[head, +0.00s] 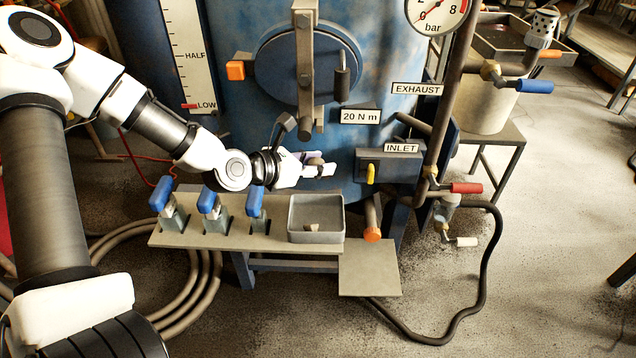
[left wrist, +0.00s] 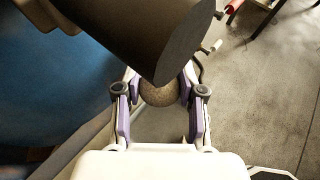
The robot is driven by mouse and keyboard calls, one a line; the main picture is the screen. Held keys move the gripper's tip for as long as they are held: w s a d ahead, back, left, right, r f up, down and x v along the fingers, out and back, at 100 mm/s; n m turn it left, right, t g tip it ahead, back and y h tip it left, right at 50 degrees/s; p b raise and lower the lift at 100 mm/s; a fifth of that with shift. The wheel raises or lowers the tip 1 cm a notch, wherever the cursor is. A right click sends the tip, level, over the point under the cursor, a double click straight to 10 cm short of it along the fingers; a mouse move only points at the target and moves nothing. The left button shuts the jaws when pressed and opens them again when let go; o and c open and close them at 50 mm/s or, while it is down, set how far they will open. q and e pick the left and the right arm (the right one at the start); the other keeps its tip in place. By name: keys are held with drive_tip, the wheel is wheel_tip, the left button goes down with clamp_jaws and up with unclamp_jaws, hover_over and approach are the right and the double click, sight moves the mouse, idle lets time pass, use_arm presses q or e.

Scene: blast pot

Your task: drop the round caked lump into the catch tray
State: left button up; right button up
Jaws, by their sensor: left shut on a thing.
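My left gripper (head: 316,168) is shut on the round caked lump (left wrist: 158,93), a speckled grey-brown ball seen between the purple-sided fingers in the left wrist view. In the head view the fingers mostly cover the lump (head: 314,161). The gripper is above and just behind the grey catch tray (head: 316,238), apart from it. The open tray sits at the right end of a shelf in front of the blue pot. A small tan piece (head: 311,227) lies in the tray. My right gripper is not in view.
Several blue-handled clamps (head: 209,202) stand on the shelf left of the tray. The inlet block (head: 388,166) with a yellow lever and an orange-ended pipe (head: 372,233) are to the right. The blue pot (head: 240,125) rises behind. A hatch handle (head: 304,90) hangs above.

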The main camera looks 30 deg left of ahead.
sight(316, 162)
use_arm(q)
wheel_tip(316, 162, down, 6)
drive_tip(key=b, duration=0.4)
drive_tip(key=shift+s+r, duration=0.1)
drive_tip(key=shift+r, duration=0.05)
drive_tip(key=o, duration=1.2)
wheel_tip(316, 162, up, 10)
drive_tip(key=shift+r, duration=0.1)
